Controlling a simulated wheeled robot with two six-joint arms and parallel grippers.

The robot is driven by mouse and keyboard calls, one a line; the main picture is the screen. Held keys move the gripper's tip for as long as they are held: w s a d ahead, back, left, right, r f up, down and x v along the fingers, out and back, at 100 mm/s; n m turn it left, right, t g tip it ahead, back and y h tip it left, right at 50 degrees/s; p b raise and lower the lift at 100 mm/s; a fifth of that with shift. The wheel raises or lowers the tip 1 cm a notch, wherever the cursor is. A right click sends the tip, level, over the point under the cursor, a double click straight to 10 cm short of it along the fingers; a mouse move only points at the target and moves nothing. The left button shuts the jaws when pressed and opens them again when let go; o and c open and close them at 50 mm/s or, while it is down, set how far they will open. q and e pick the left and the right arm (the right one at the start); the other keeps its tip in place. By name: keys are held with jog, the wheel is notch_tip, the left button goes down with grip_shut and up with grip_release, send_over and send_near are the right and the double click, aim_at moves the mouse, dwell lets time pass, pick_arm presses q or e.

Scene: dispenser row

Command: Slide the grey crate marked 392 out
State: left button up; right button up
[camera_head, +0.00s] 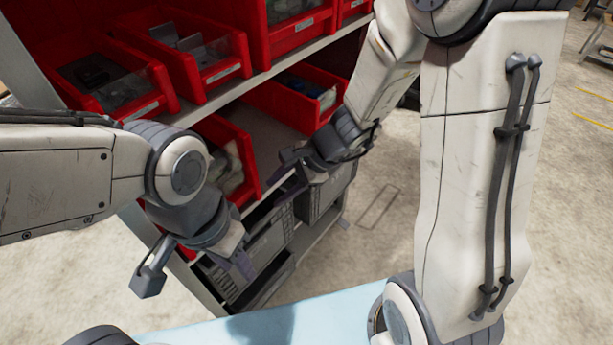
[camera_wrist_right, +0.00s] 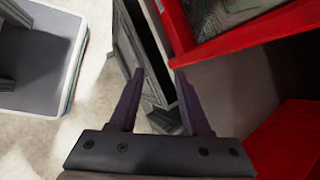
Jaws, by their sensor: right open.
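Grey crates stand on the shelf below the red bins in the head view: one left of centre (camera_head: 268,243) and one to its right (camera_head: 328,192). I cannot read 392 on either. My right gripper (camera_head: 272,195) is open and empty, just above and in front of these crates. In the right wrist view, its two fingers (camera_wrist_right: 160,73) point towards a grey crate (camera_wrist_right: 130,42), with no contact visible. My left gripper (camera_head: 243,264) hangs in front of the left crate and partly hides it; its finger opening is unclear.
Red bins with parts fill the upper shelves, including one at upper left (camera_head: 120,80) and one jutting out on the middle shelf (camera_head: 295,98). A red bin (camera_wrist_right: 225,25) is close to the right fingers. The floor (camera_head: 385,215) right of the rack is clear.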

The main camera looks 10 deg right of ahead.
jog(key=w+d+f+m+t, duration=0.1)
jog(key=w+d+f+m, duration=0.1)
jog(key=w+d+m, duration=0.1)
jog(key=w+d+f+m+t+h+b, duration=0.1)
jog(key=w+d+f+m+t, duration=0.1)
jog(key=w+d+f+m, duration=0.1)
jog(key=w+d+f+m+t+b, duration=0.1)
jog(key=w+d+f+m, duration=0.2)
jog(key=m, duration=0.4)
jog(key=shift+w+d+f+t+h, duration=0.1)
jog(key=shift+w+t+h, duration=0.1)
jog(key=shift+w, duration=0.25)
jog(key=shift+w+d+f+t+h, duration=0.1)
jog(key=shift+w+t, duration=0.1)
jog(key=shift+w, duration=0.2)
jog(key=b+x, duration=0.1)
jog(key=x, duration=0.9)
jog(key=shift+f, duration=0.15)
jog(key=shift+w+a, duration=0.1)
jog(key=shift+w, duration=0.05)
grip_shut()
